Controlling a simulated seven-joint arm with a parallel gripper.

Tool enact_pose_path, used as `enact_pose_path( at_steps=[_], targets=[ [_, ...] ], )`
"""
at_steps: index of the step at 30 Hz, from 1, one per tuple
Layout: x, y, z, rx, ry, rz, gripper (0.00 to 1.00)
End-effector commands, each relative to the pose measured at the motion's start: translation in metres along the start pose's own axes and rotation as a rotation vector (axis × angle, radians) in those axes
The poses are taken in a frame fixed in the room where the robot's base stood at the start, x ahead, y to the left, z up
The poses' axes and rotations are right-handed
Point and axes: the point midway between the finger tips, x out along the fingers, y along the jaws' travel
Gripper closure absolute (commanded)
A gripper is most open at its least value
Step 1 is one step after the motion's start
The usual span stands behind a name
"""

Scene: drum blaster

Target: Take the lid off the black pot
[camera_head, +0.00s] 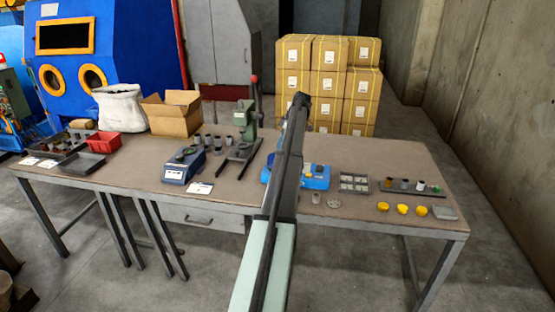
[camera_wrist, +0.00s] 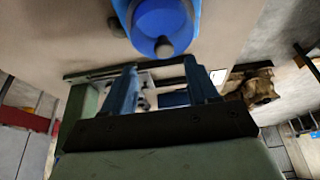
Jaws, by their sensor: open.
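Several small dark pots, including one dark pot (camera_head: 218,143), stand on the table left of my arm in the head view. In the head view my arm hides the gripper.
A blue device (camera_head: 316,178) sits by my arm; a blue device with a round knob also shows in the wrist view (camera_wrist: 160,20). Yellow caps (camera_head: 402,208) lie at the table's right. A green press (camera_head: 244,125), a blue scale (camera_head: 183,168) and a cardboard box (camera_head: 170,115) stand left.

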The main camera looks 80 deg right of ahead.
Motion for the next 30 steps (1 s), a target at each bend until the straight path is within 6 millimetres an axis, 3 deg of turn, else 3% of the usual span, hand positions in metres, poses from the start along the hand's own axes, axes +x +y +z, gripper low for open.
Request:
enact_pose_path(
  at_steps=[12,20,30],
  targets=[
    [0.046,-0.007,0.004,-0.001,-0.001,-0.001,0.41],
    [0.049,-0.007,0.004,0.000,0.000,0.000,0.41],
    [0.049,-0.007,0.004,0.000,0.000,0.000,0.74]
  ],
)
